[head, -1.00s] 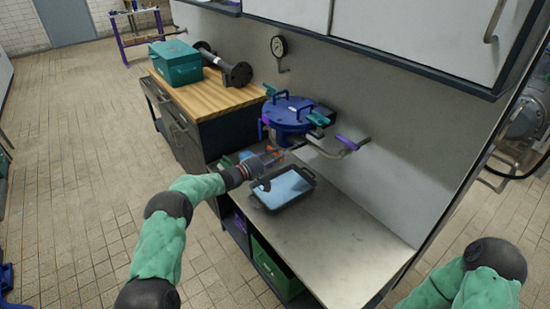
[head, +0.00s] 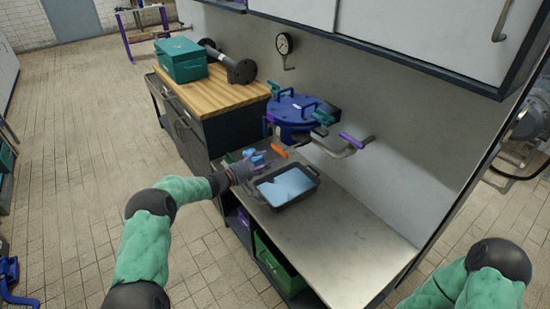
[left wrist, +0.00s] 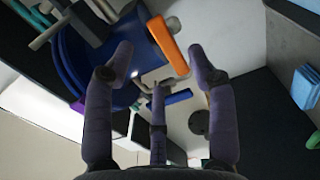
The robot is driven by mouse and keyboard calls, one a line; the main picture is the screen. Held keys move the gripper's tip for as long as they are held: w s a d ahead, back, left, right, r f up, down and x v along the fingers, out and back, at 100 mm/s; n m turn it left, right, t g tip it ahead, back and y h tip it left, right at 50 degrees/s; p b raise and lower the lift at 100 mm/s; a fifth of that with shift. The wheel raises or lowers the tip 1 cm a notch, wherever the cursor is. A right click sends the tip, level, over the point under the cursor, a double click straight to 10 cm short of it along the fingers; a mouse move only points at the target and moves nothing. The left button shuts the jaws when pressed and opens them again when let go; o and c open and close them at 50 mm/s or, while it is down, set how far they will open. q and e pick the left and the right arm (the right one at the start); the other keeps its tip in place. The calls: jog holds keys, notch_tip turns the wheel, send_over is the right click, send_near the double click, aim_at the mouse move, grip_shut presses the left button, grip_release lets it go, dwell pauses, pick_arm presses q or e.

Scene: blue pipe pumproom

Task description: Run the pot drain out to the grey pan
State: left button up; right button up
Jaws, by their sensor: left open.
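The blue lidded pot (head: 292,110) stands at the back of the metal bench against the wall. An orange bar, which looks like the drain handle (head: 279,151), sticks out below it. The dark grey pan (head: 303,199) lies on the bench in front, with a pale, shiny inside. My left gripper (head: 257,160) is at the pan's left rear, near the handle. In the left wrist view its fingers (left wrist: 160,50) are apart and empty. The orange handle (left wrist: 168,45) shows beyond and between the fingertips, with the pot (left wrist: 85,65) behind. My right gripper is out of view.
A purple-handled pipe (head: 349,142) juts from the wall right of the pot. A wooden-topped cabinet (head: 222,92) with a teal box (head: 181,60) and a dark flanged pipe (head: 236,68) stands left. The bench's right part (head: 350,240) is clear.

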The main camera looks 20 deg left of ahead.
pick_arm(q)
jog(key=shift+v, duration=2.75)
jog(key=s+d+f+m+g+y+p, duration=0.1)
jog(key=s+d+f+g, duration=0.45)
jog(key=s+f, duration=0.35)
jog(key=s+d+f+g+y+p, duration=0.1)
jog(key=s+d+f+g+p, duration=0.1)
jog(key=s+d+f+g, duration=0.65)
jog(key=s+d+f+m+y+p, duration=0.1)
jog(key=s+d+f+m, duration=0.1)
jog(key=s, duration=0.6)
jog(key=s+d+f+m+y+p, duration=0.1)
jog(key=s+f+m+y+p, duration=0.1)
jog(key=s, duration=0.5)
jog(key=s+d+f+m+y+p, duration=0.1)
jog(key=s+d+f+m+y, duration=0.1)
jog(key=s, duration=0.6)
jog(key=shift+s+d+f+m, duration=0.25)
jog(key=shift+s+d+m, duration=0.05)
jog(key=shift+s+d, duration=0.1)
